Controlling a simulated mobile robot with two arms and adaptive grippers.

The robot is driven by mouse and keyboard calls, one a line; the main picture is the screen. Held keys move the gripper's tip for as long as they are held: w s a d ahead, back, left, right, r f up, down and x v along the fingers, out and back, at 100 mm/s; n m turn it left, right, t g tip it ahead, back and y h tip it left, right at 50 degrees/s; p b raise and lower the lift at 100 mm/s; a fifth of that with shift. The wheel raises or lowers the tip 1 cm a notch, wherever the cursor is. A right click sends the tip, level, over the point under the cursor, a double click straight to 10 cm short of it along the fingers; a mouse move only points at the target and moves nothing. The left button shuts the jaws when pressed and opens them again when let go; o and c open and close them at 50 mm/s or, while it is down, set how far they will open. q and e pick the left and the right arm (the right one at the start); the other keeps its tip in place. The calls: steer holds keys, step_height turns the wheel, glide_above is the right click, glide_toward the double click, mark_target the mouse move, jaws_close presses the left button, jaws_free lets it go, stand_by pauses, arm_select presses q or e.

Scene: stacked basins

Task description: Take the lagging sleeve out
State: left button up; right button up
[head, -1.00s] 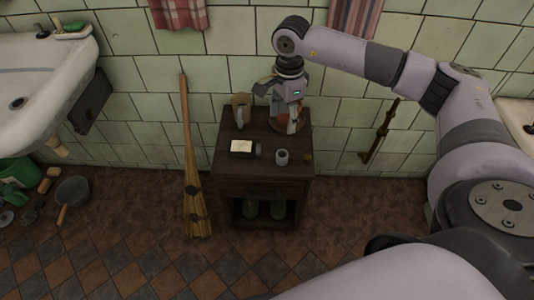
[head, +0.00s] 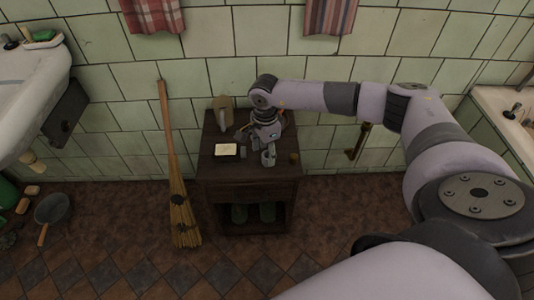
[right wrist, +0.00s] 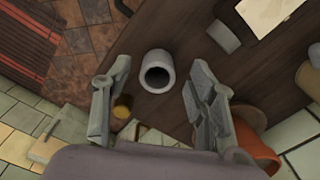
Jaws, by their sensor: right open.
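A short grey hollow tube, which looks like the lagging sleeve (head: 268,159), stands upright on the small dark wooden stand (head: 247,184), near its front. In the right wrist view the sleeve (right wrist: 157,56) shows its open top end, with a dark bore. My right gripper (head: 264,147) is over the stand, pointing down. Its two fingers are spread, one on each side of the sleeve in the right wrist view, with gaps to both. It holds nothing. In the head view the gripper partly covers the sleeve. My left gripper is not in view.
A small amber cylinder (head: 294,158) stands right of the sleeve. A pale card-like block (head: 226,150) lies to its left, and a jug (head: 222,112) stands behind. An orange-brown round vessel (right wrist: 262,152) shows in the right wrist view. A broom (head: 174,170) leans left of the stand.

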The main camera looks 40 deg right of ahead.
step_height(320, 180, down, 2)
steer(key=shift+f, duration=0.25)
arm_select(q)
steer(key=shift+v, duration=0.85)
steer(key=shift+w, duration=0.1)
arm_select(e)
steer(key=shift+c, duration=0.4)
steer(key=shift+c, duration=2.1)
steer(key=c, duration=0.6)
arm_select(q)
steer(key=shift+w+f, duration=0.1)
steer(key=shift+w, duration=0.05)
arm_select(e)
jaws_close()
steer(key=shift+r, duration=0.15)
